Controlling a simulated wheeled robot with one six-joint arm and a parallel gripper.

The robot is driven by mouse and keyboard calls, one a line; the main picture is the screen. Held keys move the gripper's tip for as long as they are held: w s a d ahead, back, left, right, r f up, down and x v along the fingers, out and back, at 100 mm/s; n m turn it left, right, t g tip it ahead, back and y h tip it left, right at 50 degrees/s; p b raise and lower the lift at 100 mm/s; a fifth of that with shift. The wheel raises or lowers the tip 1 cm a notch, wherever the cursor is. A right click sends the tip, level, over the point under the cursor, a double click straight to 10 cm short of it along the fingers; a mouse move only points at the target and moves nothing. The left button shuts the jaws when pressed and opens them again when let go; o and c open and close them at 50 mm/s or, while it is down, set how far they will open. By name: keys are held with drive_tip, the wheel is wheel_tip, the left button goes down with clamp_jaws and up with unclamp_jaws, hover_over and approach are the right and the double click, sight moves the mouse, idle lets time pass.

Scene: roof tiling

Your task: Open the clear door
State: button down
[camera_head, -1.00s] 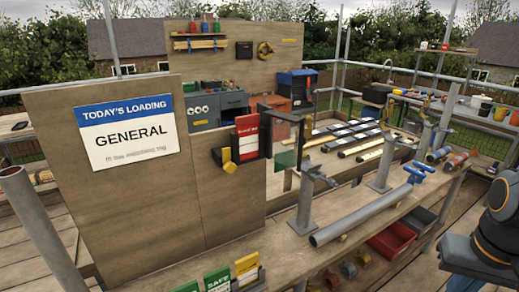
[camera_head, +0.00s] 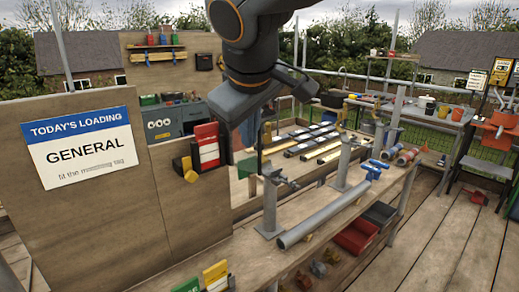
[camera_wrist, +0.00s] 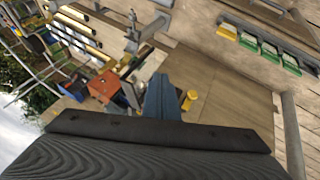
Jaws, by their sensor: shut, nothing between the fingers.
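I cannot make out a clear door panel for certain in either view. In the head view, an opening with dark upright edges (camera_head: 260,150) lies right of the red and black tag holder (camera_head: 205,147) on the wooden board; a see-through panel there would be hard to tell. My gripper (camera_head: 249,138) hangs in front of this spot, its fingers partly hidden by my wrist. In the wrist view my gripper (camera_wrist: 160,82) shows as shut blue-grey fingers, with nothing held. A yellow knob-like piece (camera_wrist: 188,100) appears just right of the fingers. I cannot tell whether anything is touched.
A wooden board with a "General" loading sign (camera_head: 82,147) stands at left. A bench carries a grey pipe (camera_head: 318,216), a clamp post (camera_head: 270,205) and blue-handled clamp (camera_head: 375,168).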

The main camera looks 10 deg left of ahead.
drive_tip(key=w+f+p, duration=0.4)
drive_tip(key=w+f, duration=0.3)
drive_tip(key=w, duration=0.2)
drive_tip(key=shift+a+f, duration=0.15)
drive_tip(key=shift+a, duration=0.25)
drive_tip(key=shift+w, duration=0.1)
